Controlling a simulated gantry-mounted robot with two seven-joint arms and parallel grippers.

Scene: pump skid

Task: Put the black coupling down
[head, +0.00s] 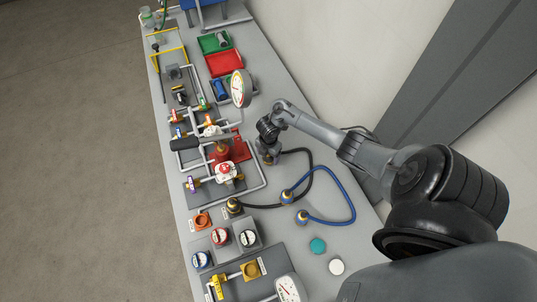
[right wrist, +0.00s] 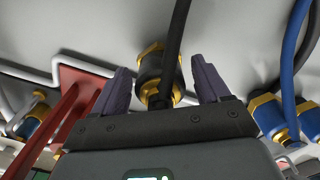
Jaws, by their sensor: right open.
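A black coupling with brass ends (right wrist: 158,72) shows in the right wrist view, with a black hose running from it past my palm. My right gripper (right wrist: 161,76) is open. Its two fingers stand on either side of the coupling with a visible gap on each side. In the head view my right gripper (head: 267,156) is low over the grey bench, right of the red base plate, and largely hides this coupling. The black hose (head: 309,171) curves from there to another black and brass fitting (head: 233,206) near the front of the pipework. My left gripper is not in view.
A blue hose (head: 350,195) with blue and brass couplings (head: 287,196) lies to the right. Pipework with valves and a red plate (head: 240,150) stands close on the left. Red (head: 225,64) and green trays are at the back. Teal (head: 318,245) and white discs lie in front.

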